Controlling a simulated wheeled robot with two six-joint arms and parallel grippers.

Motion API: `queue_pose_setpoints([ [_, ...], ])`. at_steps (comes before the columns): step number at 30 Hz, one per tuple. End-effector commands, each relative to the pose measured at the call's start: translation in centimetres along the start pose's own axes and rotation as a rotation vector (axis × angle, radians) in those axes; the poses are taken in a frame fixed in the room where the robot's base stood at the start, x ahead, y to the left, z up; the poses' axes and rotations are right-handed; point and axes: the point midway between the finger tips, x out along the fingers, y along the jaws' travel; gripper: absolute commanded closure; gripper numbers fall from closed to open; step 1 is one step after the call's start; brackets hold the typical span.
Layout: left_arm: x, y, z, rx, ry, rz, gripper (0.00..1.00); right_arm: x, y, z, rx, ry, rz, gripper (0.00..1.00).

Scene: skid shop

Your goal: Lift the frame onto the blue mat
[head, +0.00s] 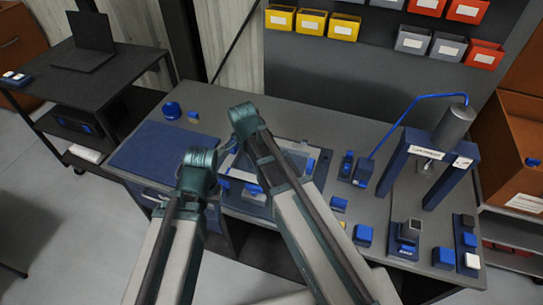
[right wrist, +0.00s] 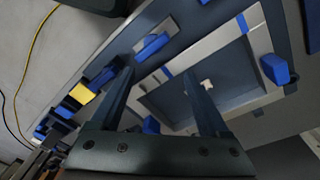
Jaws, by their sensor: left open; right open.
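The frame (right wrist: 213,60), pale with blue bands and blue blocks on its sides, lies on the workbench. In the head view my arms partly cover the frame (head: 292,148). The blue mat (head: 150,152) lies flat and empty on the bench's left part. My right gripper (right wrist: 161,84) is open in the right wrist view. Its fingers show over one corner of the frame, with nothing seen gripped between them; contact cannot be told. In the head view it is hidden behind my arm.
A blue press stand (head: 388,160) with a grey cylinder stands on the bench's right. Several small blue blocks lie near the front right. A round blue item (head: 172,110) sits behind the mat. Bins (head: 311,22) hang on the back panel. A dark cart (head: 85,62) stands at left.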

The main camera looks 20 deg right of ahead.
Motion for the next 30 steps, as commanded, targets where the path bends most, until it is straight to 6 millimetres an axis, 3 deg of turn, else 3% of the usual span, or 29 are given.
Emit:
queue_pose_setpoints([
  [1,-1.0,-0.1,0.1,0.0,0.0,0.0,0.5,-1.0,-1.2,-0.5,0.126,0.001,0.004,0.21],
  [6,-2.1,-0.2,0.1,0.0,0.0,0.0,0.5,-2.2,-3.2,-1.4,0.501,0.008,0.015,0.21],
  [12,-2.6,-0.2,0.1,0.0,0.0,0.0,0.5,-2.8,-4.3,-2.0,0.749,0.014,0.02,0.21],
  [23,-2.2,-0.2,0.1,0.0,0.0,0.0,0.5,-2.4,-4.4,-2.1,0.812,0.015,0.021,0.21],
  [30,0.3,0.0,0.0,-0.001,0.0,0.0,0.5,0.2,-4.4,-2.1,0.811,0.015,0.021,0.21],
])
